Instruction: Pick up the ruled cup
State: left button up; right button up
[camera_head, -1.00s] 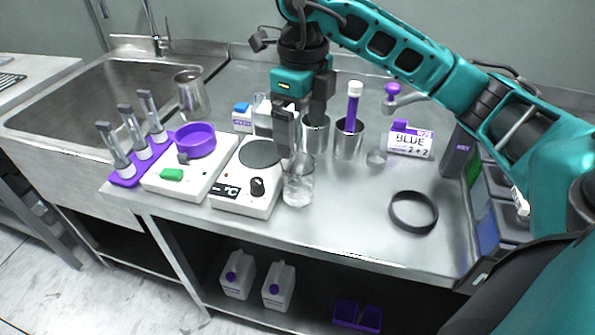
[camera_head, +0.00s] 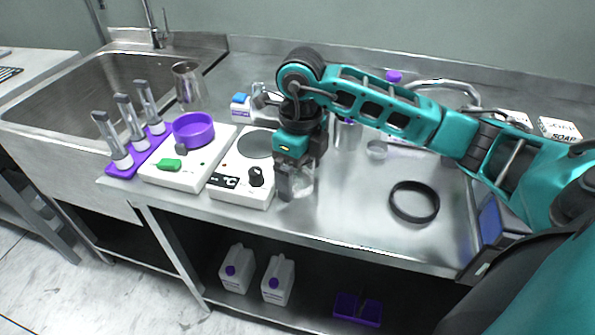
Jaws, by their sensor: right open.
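The ruled cup (camera_head: 303,184) looks like a small clear glass beaker standing on the steel bench, just right of the white hot plate with the black knob. Any marks on it are too small to read. My right gripper (camera_head: 299,174) is low over it, pointing down, with its jaws open. One finger shows at the cup's left front, and the other is partly hidden behind the wrist. I cannot tell whether the fingers touch the glass. The gripper covers the cup's upper part. My left gripper is not in view.
The hot plate (camera_head: 243,187) stands close on the left, beside a white device with a purple dish (camera_head: 193,130). A metal cup (camera_head: 347,134) and a small clear dish (camera_head: 377,150) are behind to the right. A black ring (camera_head: 414,201) lies right; bench between is clear.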

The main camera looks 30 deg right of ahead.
jog(key=c, duration=1.1)
jog(key=shift+c, duration=0.2)
jog(key=shift+r, duration=0.25)
